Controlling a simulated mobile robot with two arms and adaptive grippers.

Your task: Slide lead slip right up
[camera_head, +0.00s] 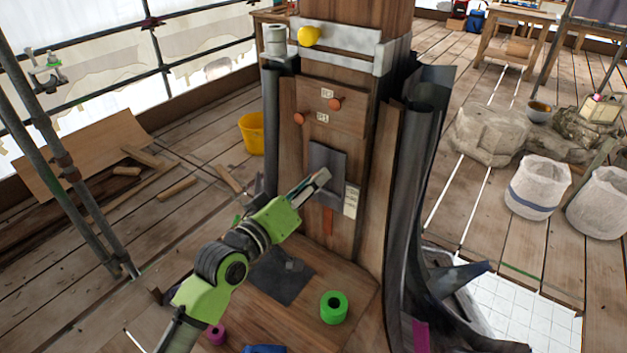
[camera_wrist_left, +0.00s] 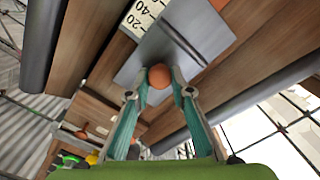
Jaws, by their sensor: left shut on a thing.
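The lead slip, a flat grey plate (camera_head: 325,163), lies against the front of the wooden post (camera_head: 340,100), below the P1 label. It fills the upper middle of the left wrist view (camera_wrist_left: 195,30). My left gripper (camera_head: 322,179) reaches it from the lower left. Its teal-padded fingers (camera_wrist_left: 159,80) are shut at a round orange knob (camera_wrist_left: 159,76), which shows between the fingertips in front of the plate. How the knob joins the plate is hidden. A numbered scale (camera_head: 351,200) is beside the plate's lower right. My right gripper is not in view.
Orange pegs (camera_head: 335,104) stick out above the plate. Dark folded sheets (camera_head: 405,180) stand along the post's right side. A green ring (camera_head: 333,307) and a dark square sheet (camera_head: 281,275) lie on the wooden base. A yellow bucket (camera_head: 252,134) stands behind left.

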